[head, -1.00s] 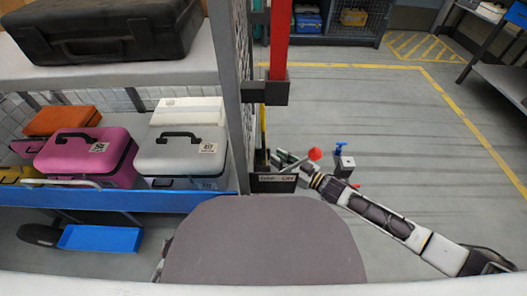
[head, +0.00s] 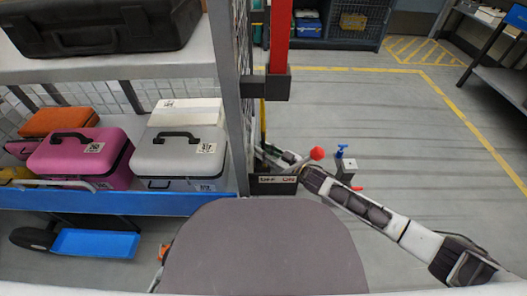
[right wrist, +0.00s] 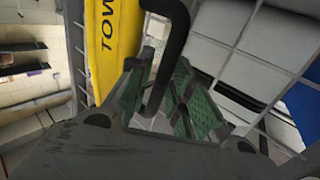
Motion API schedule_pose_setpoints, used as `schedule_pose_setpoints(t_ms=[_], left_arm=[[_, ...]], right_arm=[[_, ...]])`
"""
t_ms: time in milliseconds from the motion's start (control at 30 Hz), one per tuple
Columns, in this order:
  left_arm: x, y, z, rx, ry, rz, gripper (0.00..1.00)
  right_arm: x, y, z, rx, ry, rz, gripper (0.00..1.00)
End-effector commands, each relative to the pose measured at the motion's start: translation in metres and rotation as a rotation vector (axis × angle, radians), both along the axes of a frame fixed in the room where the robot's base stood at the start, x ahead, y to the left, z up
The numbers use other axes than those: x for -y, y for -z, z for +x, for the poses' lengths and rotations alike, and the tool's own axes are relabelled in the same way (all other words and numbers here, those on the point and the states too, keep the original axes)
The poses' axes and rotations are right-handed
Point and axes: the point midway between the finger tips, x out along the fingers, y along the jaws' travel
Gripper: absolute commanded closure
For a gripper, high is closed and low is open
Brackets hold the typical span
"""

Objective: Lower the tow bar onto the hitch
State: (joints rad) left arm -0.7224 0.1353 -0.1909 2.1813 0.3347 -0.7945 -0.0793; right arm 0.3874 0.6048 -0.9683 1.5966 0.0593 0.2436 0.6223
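In the right wrist view a yellow bar lettered "TOW" (right wrist: 112,40) stands close beside my right gripper (right wrist: 165,100). A black bent handle (right wrist: 172,45) runs down between its green-padded fingers. The fingers stand apart, with the handle nearer the left one; firm contact cannot be made out. In the head view my right gripper (head: 280,158) is low beside the cage post, partly hidden behind a dark labelled plate (head: 277,181). A thin yellow upright strip (head: 263,122) shows above it. The hitch cannot be made out. My left gripper is not in view.
A red-knobbed lever (head: 317,153) and a block with a blue handle (head: 342,160) stand right of the gripper. A red post (head: 280,45) and a mesh cage wall rise beside it. Cases fill the shelf (head: 120,203) at left. The floor (head: 400,130) at right is open.

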Motion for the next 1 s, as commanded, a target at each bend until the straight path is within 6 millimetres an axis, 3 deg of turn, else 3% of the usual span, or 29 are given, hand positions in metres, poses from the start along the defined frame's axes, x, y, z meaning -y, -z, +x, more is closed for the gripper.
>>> schedule_pose_setpoints(t_ms=[167, 333, 1000], left_arm=[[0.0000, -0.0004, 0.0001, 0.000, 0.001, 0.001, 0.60], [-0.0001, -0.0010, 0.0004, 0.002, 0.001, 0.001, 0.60], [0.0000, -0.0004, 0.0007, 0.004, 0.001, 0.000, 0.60]], right_arm=[[0.0001, -0.0002, -0.0001, 0.000, 0.000, 0.000, 0.79], [0.0002, -0.0001, -0.0001, 0.000, 0.000, 0.000, 0.99], [0.0069, 0.0008, -0.0003, -0.001, 0.001, 0.035, 1.00]])
